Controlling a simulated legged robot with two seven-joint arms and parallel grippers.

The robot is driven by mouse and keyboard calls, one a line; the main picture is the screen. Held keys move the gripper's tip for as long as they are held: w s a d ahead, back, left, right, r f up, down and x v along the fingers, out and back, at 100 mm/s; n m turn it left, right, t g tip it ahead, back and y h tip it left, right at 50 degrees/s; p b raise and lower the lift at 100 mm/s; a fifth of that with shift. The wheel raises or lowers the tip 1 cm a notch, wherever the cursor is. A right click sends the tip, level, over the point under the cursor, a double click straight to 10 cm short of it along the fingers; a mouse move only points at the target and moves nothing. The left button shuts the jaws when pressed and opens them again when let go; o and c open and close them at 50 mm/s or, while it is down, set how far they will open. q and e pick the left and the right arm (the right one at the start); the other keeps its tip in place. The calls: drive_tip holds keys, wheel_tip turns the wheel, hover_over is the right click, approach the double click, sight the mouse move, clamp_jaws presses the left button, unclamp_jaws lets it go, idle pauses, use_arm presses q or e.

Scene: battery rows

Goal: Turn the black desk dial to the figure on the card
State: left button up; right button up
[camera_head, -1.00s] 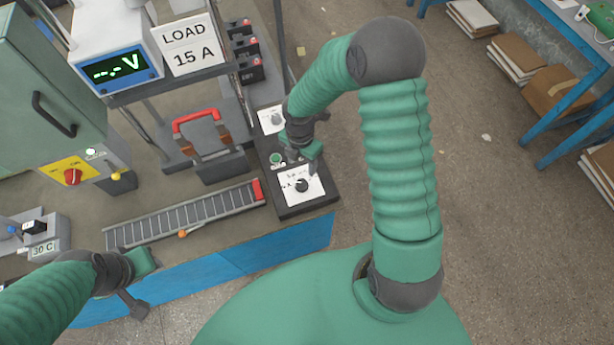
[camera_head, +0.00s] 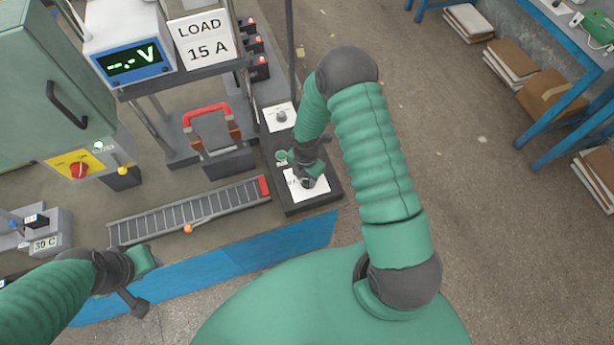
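The card (camera_head: 203,38) reads "LOAD 15 A" and stands upright at the top, beside the meter. The black desk dial sits on a white scale plate (camera_head: 318,190) on the dark panel (camera_head: 300,207) at the bench's right end. My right gripper (camera_head: 307,181) is down at the plate, over the dial, and hides most of the dial and its figures. I cannot tell whether the fingers grip the knob, or where its pointer stands. My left gripper (camera_head: 142,280) is empty over the bench's front edge, far from the dial; its opening is unclear.
A meter (camera_head: 135,62) shows dashes and "V". A second, pale dial (camera_head: 281,116) and a green button (camera_head: 281,156) are on the panel near my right gripper. A ribbed rail (camera_head: 190,210) with a red end lies left of it. Black batteries (camera_head: 258,68) stand behind.

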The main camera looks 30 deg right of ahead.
drive_tip(key=shift+a+r, duration=0.1)
drive_tip(key=shift+a, duration=0.15)
drive_tip(key=shift+c, duration=2.3)
drive_tip(key=shift+d, duration=0.15)
clamp_jaws()
drive_tip(key=shift+w+d, duration=0.1)
drive_tip(key=shift+d, duration=0.5)
use_arm(q)
drive_tip(key=shift+s+d, duration=0.1)
drive_tip(key=shift+s, duration=0.05)
use_arm(e)
drive_tip(key=shift+a, duration=0.2)
